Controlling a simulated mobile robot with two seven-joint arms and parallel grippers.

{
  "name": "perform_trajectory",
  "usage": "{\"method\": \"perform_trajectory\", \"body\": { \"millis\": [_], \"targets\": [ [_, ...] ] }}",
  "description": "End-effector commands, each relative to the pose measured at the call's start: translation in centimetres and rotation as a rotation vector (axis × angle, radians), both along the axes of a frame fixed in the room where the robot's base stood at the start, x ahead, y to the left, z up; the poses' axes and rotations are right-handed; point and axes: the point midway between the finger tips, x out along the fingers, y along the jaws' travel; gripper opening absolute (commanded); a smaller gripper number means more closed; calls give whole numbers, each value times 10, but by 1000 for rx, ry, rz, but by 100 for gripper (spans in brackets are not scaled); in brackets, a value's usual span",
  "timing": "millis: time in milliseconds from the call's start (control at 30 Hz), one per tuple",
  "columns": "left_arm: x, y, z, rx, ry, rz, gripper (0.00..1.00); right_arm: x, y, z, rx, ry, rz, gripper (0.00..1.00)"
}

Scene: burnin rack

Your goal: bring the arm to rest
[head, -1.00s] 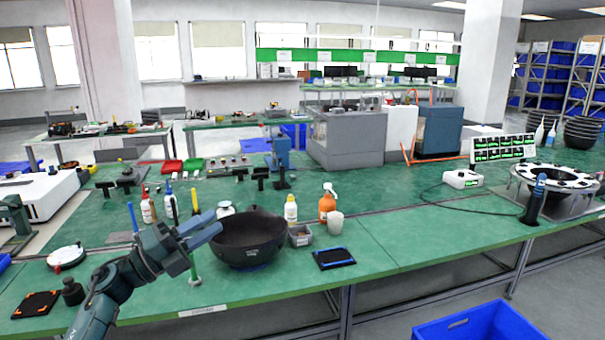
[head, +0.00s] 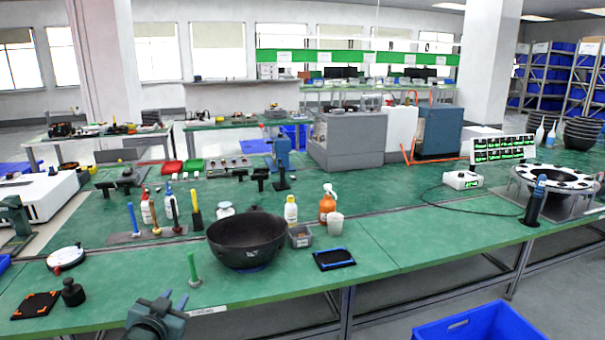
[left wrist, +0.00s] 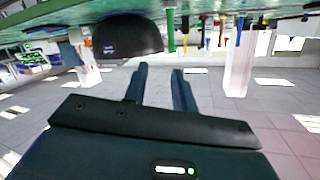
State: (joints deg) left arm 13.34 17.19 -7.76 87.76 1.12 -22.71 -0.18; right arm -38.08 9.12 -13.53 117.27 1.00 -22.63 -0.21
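My left gripper (head: 173,299) is low at the bottom of the head view, in front of the green bench's near edge. In the left wrist view the left gripper (left wrist: 160,70) shows two fingers apart with nothing between them. That view is upside down, with the bench along its top. The black bowl (head: 246,240) stands on the bench beyond the gripper, and the bowl also shows in the wrist view (left wrist: 127,38). The gripper is apart from the bowl and the bench things. My right gripper is not in view.
A green upright peg (head: 193,268) stands near the bench edge. A dark weight (head: 73,292) and a black pad (head: 36,305) lie to the left. The green bench (head: 400,290) has bare room at its front. A blue crate (head: 480,325) is on the floor at right.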

Motion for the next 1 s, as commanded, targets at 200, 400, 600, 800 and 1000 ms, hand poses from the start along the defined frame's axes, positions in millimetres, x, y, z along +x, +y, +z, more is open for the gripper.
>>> {"method": "perform_trajectory", "body": {
  "millis": [200, 400, 600, 800, 1000],
  "targets": [
    [-116, -66, -93, -77, 167, -94, 27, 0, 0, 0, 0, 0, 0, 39],
    [-234, -117, -136, -182, 314, -146, 27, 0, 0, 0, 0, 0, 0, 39],
    [-303, -141, -142, -254, 398, -157, 27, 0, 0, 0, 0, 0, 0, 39],
    [-317, -146, -141, -270, 415, -157, 27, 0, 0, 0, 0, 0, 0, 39],
    [-317, -146, -141, -270, 415, -157, 27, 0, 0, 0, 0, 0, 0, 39]
  ]
}}
